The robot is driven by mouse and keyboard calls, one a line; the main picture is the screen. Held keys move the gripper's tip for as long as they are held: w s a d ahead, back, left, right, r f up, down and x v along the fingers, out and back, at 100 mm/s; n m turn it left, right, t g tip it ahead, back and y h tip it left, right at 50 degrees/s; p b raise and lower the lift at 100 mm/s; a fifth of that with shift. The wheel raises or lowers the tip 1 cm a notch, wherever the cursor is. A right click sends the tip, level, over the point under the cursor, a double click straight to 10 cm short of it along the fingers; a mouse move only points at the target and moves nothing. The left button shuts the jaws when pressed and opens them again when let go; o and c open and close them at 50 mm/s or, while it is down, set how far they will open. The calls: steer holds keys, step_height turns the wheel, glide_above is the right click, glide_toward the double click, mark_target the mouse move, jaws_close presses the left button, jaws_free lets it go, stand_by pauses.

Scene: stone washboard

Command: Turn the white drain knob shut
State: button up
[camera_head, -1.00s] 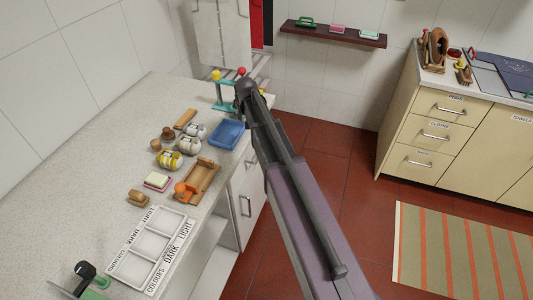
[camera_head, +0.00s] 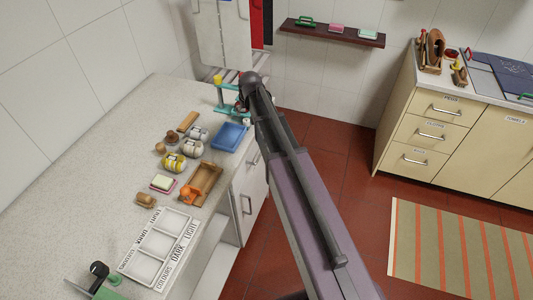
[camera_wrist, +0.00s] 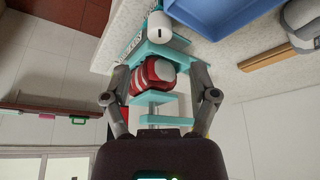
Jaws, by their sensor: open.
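A white round knob (camera_wrist: 159,27) with a short dark mark on its face shows at the top of the wrist view, on a teal frame (camera_wrist: 160,50). My gripper (camera_wrist: 160,97) is open, its two fingers spread below the knob in the picture and apart from it. A red and white rolled bundle (camera_wrist: 153,76) sits in the teal frame and shows between the fingers; I cannot tell whether they touch it. In the head view the teal frame (camera_head: 222,95) stands at the counter's far end, partly hidden by my arm.
The counter (camera_head: 100,140) holds a blue tray (camera_head: 230,136), rolled bundles (camera_head: 174,162), a wooden tray (camera_head: 205,184) and a labelled white sorting tray (camera_head: 158,243). A wall shelf (camera_head: 335,34) is behind.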

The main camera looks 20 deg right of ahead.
steer(key=p+v, duration=0.6)
steer(key=v, duration=0.1)
steer(key=s+f+g+b, duration=0.1)
steer(key=s+f+g, duration=0.1)
steer(key=s, duration=1)
steer(key=s+f+g+b, duration=0.2)
steer(key=s, duration=1)
steer(key=shift+f+m+g, duration=0.2)
steer(key=shift+m+g, duration=0.1)
steer(key=shift+s, duration=0.1)
steer(key=t+p, duration=0.3)
steer(key=t, duration=0.2)
glide_toward(246, 119)
steer(key=v, duration=0.4)
steer(key=shift+r, duration=0.2)
steer(key=shift+f+b, duration=0.2)
steer(key=shift+b, duration=0.2)
steer(key=b+x, duration=1.2)
steer(key=x, duration=0.1)
steer(key=shift+f, duration=0.3)
